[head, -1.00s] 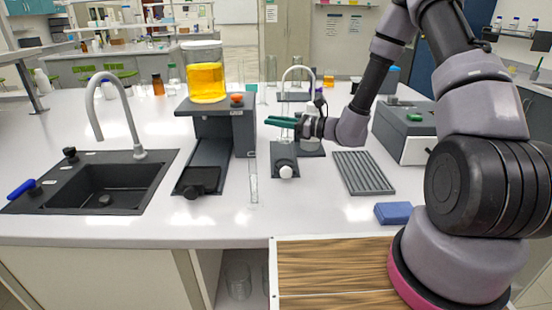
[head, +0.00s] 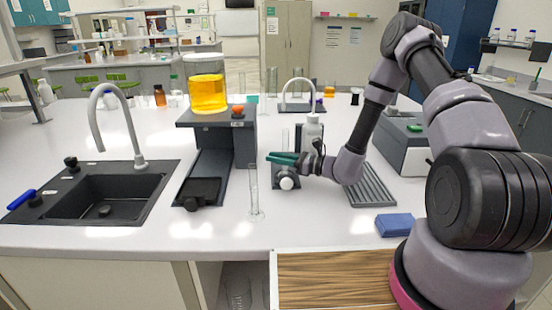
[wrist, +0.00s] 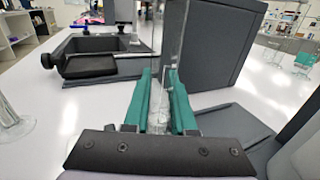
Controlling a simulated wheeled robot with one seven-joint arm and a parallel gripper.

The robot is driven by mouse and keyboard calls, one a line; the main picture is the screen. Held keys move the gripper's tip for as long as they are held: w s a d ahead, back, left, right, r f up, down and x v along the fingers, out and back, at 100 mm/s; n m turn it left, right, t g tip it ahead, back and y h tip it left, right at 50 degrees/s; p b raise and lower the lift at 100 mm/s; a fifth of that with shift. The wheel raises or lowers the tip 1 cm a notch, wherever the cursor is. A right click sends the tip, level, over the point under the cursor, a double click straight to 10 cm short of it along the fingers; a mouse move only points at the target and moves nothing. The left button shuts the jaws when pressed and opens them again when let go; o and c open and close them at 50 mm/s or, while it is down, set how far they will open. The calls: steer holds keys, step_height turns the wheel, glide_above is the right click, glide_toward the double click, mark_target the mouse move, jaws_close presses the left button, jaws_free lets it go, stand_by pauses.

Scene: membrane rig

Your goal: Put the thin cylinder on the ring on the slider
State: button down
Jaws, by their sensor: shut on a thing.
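My gripper (head: 276,158) is shut on a thin clear glass cylinder (wrist: 168,40). In the wrist view the cylinder stands upright between the green fingers (wrist: 160,105); its lower end is hard to make out. I cannot make out a ring clearly.
A beaker of yellow liquid (head: 207,93) stands on the platform. Another clear cylinder (head: 253,185) stands on the table between slider and gripper. A white bottle (head: 312,135) is behind the gripper. A ribbed grey tray (head: 370,185) and blue block (head: 395,224) are to the right.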

steer(key=c, duration=0.7)
jaws_free()
steer(key=shift+f, duration=0.1)
steer(key=shift+c, duration=0.2)
steer(key=v, duration=1.2)
steer(key=s+r+n+g+h, duration=0.35)
steer(key=s+r+n, duration=0.2)
steer(key=r, duration=0.35)
steer(key=s+r+n+g+h, duration=0.2)
steer(key=s+r+n+g, duration=0.25)
steer(key=r+n, duration=0.35)
steer(key=s+d+r+n+t+h, duration=0.2)
steer(key=s+d+r+t+h, duration=0.2)
steer(key=r, duration=0.5)
steer(key=s+d+r+n+t+h, duration=0.3)
steer(key=s+d+r+t+h, duration=0.1)
steer(key=s+d+r+h, duration=0.1)
step_height(320, 180, up, 4)
steer(key=shift+s+d+f, duration=0.15)
steer(key=shift+s+d, duration=0.75)
steer(key=shift+d, duration=0.2)
